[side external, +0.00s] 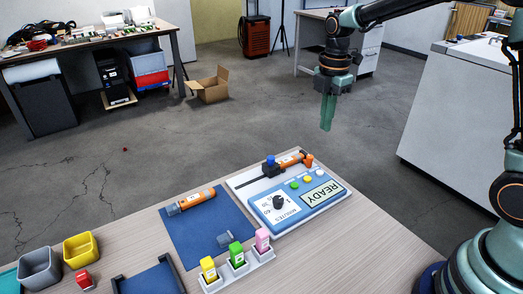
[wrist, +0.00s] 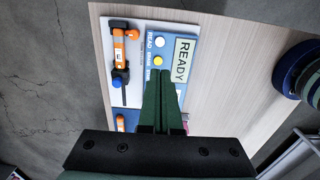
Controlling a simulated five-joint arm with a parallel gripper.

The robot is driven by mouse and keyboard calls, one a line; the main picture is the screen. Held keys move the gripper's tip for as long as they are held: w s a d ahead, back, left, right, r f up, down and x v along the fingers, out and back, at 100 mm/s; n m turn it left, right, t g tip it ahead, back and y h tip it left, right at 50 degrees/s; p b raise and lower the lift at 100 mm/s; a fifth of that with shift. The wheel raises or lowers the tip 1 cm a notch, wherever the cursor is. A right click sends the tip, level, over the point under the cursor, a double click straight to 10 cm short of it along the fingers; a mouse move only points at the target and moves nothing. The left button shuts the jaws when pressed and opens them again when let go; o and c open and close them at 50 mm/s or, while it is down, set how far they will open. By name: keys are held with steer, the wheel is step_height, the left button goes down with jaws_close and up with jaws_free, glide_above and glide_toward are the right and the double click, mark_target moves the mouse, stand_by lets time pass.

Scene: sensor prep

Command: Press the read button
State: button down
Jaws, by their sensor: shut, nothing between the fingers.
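A blue control panel (side external: 262,204) on the table carries a READY display (side external: 321,193), a black dial (side external: 278,202) and a row of green (side external: 295,185), yellow (side external: 307,179) and white (side external: 318,173) buttons. In the wrist view the white button (wrist: 160,42) sits by the word READ, with the yellow button (wrist: 158,61) below it. My gripper (side external: 326,129) is shut and empty, pointing down, high above and beyond the panel in the side view. In the wrist view its fingertips (wrist: 161,72) overlap the panel just below the yellow button and hide the green one.
An orange sensor (side external: 291,160) lies in a holder with a blue knob (side external: 270,160) along the panel's far side. Another orange sensor (side external: 190,201) lies on a blue mat (side external: 197,235). Bins (side external: 81,250) are at left.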

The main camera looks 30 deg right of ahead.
mark_target(319, 174)
steer(key=shift+f, duration=0.1)
step_height(319, 174, down, 14)
steer(key=shift+d+r, duration=0.1)
steer(key=shift+d, duration=0.05)
stand_by(0.6)
steer(key=shift+s+f, duration=0.1)
steer(key=shift+f, duration=0.9)
step_height(319, 174, up, 15)
steer(key=w, duration=0.1)
steer(key=shift+r, duration=0.2)
steer(key=shift+w, duration=0.1)
